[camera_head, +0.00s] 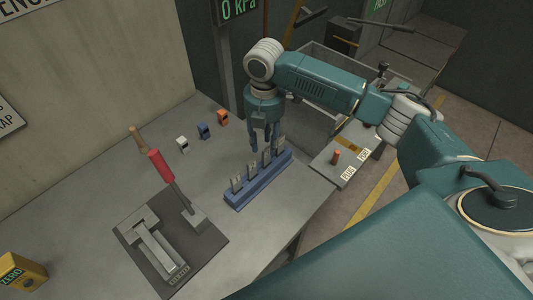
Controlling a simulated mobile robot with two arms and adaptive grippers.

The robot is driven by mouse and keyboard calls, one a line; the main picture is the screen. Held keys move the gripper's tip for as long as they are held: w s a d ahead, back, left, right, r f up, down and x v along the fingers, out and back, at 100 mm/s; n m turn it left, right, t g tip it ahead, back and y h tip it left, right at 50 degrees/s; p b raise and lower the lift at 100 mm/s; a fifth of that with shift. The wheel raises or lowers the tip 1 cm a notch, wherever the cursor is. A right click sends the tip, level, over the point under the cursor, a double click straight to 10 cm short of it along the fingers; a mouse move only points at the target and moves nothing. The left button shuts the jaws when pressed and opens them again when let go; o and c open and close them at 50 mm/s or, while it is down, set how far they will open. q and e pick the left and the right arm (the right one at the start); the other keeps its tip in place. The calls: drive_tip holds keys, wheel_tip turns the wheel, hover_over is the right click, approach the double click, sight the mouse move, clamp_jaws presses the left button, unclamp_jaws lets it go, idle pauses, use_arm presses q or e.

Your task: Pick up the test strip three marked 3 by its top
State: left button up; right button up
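A blue rack (262,184) stands on the grey bench and holds several upright grey test strips in a row. The strips are small, and I cannot read their numbers, so I cannot tell for sure which one is marked 3. The nearest strip (236,185) is at the rack's left end, and another strip (266,158) stands farther along, by the gripper. My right gripper (262,144) points down over the far half of the rack, its fingers apart near the strip tops. No strip is visibly held. My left gripper is out of view.
A dark plate with a clamp-like fixture (160,252) and a red-handled lever (161,166) lie left of the rack. Small white (183,144), blue (204,131) and orange (223,118) blocks stand behind. A yellow box (22,270) is at lower left. The bench's right edge is close.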

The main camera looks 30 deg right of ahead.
sight(266, 154)
drive_tip(key=f, duration=0.1)
drive_tip(key=f+p, duration=0.1)
drive_tip(key=f, duration=0.2)
drive_tip(key=shift+s+f, duration=0.4)
drive_tip(key=shift+w, duration=0.1)
drive_tip(key=c, duration=0.8)
clamp_jaws()
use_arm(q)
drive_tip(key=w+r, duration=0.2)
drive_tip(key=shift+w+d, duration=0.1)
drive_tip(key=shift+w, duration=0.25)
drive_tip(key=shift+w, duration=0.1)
